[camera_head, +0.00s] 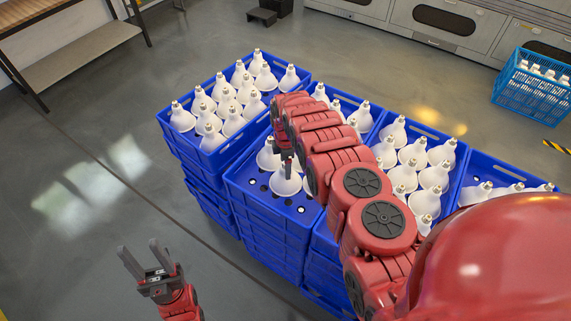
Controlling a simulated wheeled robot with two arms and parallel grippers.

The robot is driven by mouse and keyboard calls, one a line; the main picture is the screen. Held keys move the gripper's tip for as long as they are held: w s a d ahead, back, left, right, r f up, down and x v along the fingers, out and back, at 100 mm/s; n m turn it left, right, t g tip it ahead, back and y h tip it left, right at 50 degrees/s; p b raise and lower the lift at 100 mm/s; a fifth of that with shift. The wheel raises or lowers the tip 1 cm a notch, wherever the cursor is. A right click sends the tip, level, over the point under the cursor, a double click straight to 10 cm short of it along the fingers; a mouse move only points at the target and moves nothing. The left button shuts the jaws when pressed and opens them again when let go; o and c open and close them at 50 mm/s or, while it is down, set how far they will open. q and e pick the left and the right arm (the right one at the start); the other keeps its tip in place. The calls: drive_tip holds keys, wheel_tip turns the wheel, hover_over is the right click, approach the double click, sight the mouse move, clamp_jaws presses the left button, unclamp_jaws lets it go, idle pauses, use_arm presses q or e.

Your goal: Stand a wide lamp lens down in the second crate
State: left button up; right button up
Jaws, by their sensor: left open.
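The second crate (243,203) is blue, on a stack, with a floor of round holes. A wide white lamp (267,158) stands lens down in it. Another wide lamp (285,184) is in front, under my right gripper (286,158); a third shows partly behind the arm. My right arm reaches from the right across the crates and hides much of this crate's right side. Its fingers are at the front lamp's neck; whether they are shut on it cannot be told. My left gripper (146,262) is open and empty above the floor at lower left.
A blue crate (172,135) full of white lamps stands behind and left. More blue crates with lamps continue to the right, partly hidden by my arm. A lighter blue crate (530,97) stands at far right. The floor at left is clear.

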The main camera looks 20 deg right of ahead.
drive_tip(key=shift+r, duration=0.2)
drive_tip(key=shift+w+r, duration=0.1)
drive_tip(key=shift+r, duration=0.05)
wheel_tip(320, 180, up, 8)
drive_tip(key=b, duration=0.3)
wheel_tip(320, 180, up, 4)
drive_tip(key=shift+f+p, duration=0.2)
drive_tip(key=shift+p, duration=1)
